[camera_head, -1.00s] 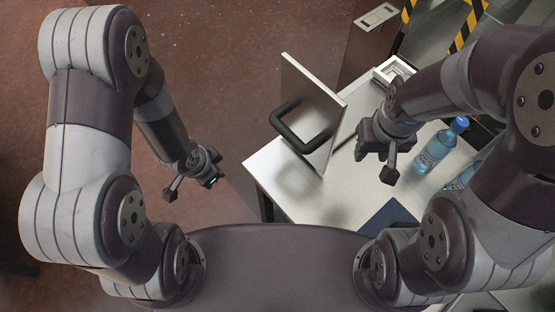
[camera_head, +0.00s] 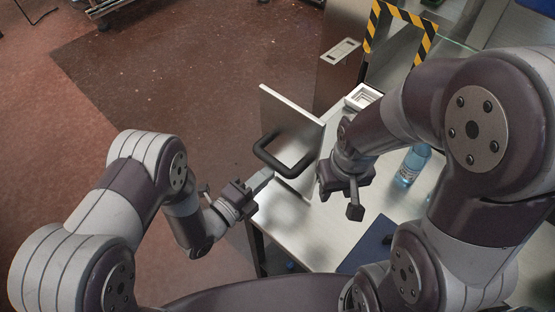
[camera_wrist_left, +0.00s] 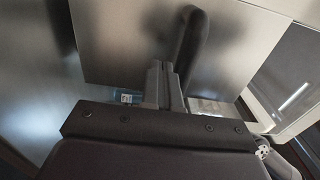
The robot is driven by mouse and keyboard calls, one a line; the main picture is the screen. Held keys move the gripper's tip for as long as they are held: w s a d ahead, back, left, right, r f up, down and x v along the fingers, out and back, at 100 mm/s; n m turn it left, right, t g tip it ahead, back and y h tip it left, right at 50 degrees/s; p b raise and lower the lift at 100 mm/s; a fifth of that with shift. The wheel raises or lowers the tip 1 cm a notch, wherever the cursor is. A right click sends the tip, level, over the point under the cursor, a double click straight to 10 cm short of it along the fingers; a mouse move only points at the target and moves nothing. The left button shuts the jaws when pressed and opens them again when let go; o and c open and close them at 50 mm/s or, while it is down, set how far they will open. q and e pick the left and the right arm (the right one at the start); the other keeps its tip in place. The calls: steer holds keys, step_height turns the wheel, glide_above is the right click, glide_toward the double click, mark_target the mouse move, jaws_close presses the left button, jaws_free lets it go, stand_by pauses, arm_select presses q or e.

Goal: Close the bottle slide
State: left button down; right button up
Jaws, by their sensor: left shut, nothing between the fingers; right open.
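The bottle slide is an upright metal panel (camera_head: 291,122) with a black handle (camera_head: 262,152), standing over the left part of a pale metal table. My left gripper (camera_head: 267,177) is shut and empty, with its fingertips just below the handle near the panel's lower edge. In the left wrist view its closed fingers (camera_wrist_left: 165,84) point at the panel (camera_wrist_left: 125,45), close beside the handle (camera_wrist_left: 190,45); I cannot tell whether they touch. My right gripper (camera_head: 340,199) is open and empty, to the right of the panel above the table.
A blue-capped clear bottle (camera_head: 412,165) stands on the table (camera_head: 300,228) at the right, partly hidden by my right arm. A small white box (camera_head: 363,97) is behind the panel. A dark blue flat item (camera_head: 368,246) lies at the front. Open floor (camera_head: 150,90) is at the left.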

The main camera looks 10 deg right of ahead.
mark_target(287, 156)
arm_select(q)
steer(key=p+x, duration=0.1)
steer(key=x, duration=0.4)
arm_select(e)
steer(key=shift+r, duration=0.65)
